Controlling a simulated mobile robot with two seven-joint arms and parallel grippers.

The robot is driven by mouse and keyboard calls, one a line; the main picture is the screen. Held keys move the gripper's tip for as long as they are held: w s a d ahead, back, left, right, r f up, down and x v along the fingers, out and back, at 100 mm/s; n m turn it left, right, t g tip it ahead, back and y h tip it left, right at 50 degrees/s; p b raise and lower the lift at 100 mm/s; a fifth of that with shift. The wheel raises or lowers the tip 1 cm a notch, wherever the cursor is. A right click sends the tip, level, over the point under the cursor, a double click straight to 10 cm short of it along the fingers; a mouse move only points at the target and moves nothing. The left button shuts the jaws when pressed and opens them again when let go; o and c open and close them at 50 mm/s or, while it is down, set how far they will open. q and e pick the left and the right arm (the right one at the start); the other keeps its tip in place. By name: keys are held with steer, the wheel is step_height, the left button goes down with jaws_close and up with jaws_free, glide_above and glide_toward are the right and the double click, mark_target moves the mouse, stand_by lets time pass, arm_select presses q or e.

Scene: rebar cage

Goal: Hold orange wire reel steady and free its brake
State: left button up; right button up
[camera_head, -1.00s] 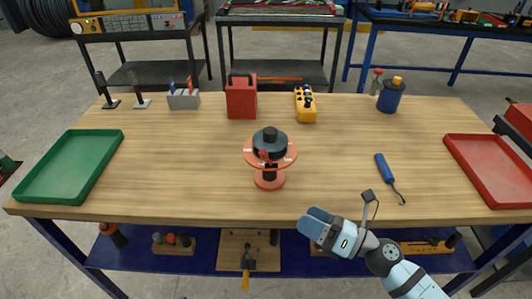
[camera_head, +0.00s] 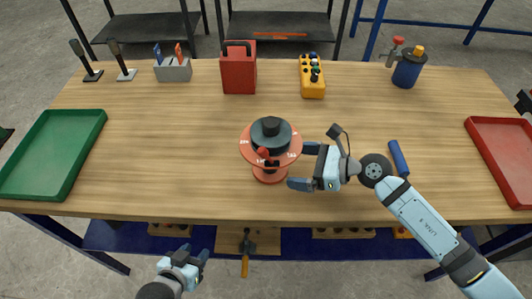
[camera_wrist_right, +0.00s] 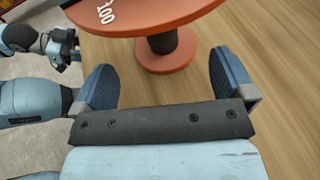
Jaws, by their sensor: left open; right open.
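The orange wire reel (camera_head: 247,148) stands upright on the wooden table, with a marked upper flange, dark hub and smaller lower flange. A red-knobbed lever (camera_head: 263,154), probably the brake, is on its near side. My right gripper (camera_head: 304,166) is open just right of the reel, fingers pointing at it. In the right wrist view the reel (camera_wrist_right: 166,52) lies ahead between the open fingers (camera_wrist_right: 164,78), apparently untouched. My left gripper (camera_head: 192,254) is open and empty in front of the table's near edge, low left of the reel; it also shows in the right wrist view (camera_wrist_right: 66,47).
A green tray (camera_head: 48,155) is at left, a red tray (camera_head: 502,150) at right. A red case (camera_head: 238,76), yellow control box (camera_head: 312,83) and blue can (camera_head: 407,72) stand behind. Table left of the reel is clear.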

arm_select(q)
steer(key=shift+w+d, duration=0.2)
steer(key=shift+w, duration=0.25)
arm_select(e)
steer(key=shift+x, duration=3.55)
arm_select(q)
steer(key=shift+a, duration=0.1)
